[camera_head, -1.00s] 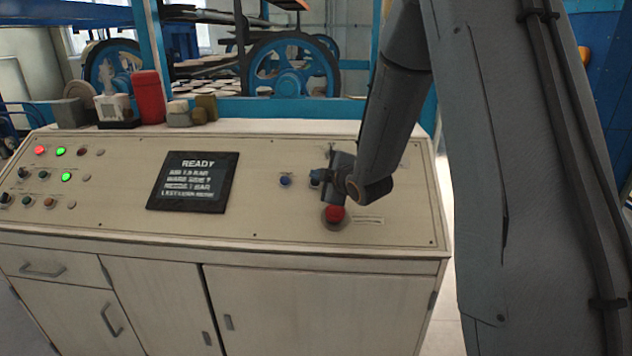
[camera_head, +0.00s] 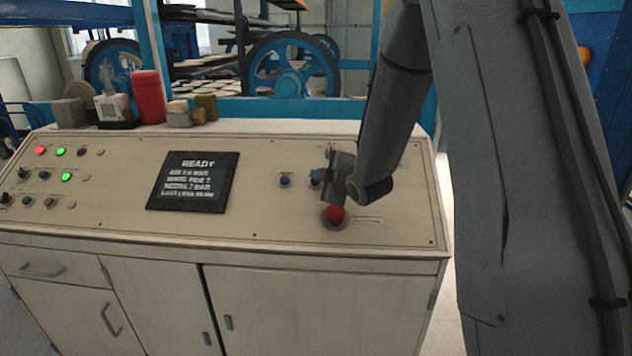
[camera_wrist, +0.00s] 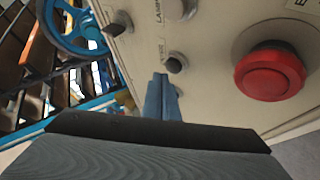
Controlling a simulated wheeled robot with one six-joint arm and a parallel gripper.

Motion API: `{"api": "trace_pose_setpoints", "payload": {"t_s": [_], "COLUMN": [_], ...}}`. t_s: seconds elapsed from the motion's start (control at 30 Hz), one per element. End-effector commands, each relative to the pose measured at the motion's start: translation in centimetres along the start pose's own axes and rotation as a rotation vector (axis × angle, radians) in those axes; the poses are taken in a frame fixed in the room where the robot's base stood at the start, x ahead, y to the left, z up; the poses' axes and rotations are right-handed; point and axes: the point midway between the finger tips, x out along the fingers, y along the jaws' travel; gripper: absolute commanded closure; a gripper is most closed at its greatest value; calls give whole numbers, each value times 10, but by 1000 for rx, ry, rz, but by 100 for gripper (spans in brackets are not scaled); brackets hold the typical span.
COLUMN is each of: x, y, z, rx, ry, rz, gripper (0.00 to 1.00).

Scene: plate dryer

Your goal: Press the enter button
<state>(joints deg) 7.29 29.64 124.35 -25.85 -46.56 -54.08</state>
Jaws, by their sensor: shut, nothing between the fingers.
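No enter label is readable, so I cannot tell which button is enter. A dark screen (camera_head: 193,182) reads READY. In the wrist view, my gripper's narrow fingers (camera_wrist: 161,80) are shut and empty, pointing toward the panel near a small dark knob (camera_wrist: 176,63). I cannot tell whether the tips touch anything. In the head view, my wrist hides part of the panel.
A red mushroom button (camera_head: 335,214) stands just below my wrist; it is large at right in the wrist view (camera_wrist: 269,72). Lit lamps and knobs fill the panel's left end. A red canister (camera_head: 148,96) and small blocks stand on the back ledge.

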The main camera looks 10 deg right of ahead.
Motion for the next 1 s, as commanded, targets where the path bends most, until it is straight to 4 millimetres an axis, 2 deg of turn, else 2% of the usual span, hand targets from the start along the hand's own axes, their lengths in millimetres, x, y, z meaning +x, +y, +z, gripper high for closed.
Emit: {"api": "trace_pose_setpoints", "payload": {"t_s": [1.0], "x": [8], "y": [-6], "z": [6], "rx": [0], "ry": [0], "rz": [0], "gripper": [100]}}
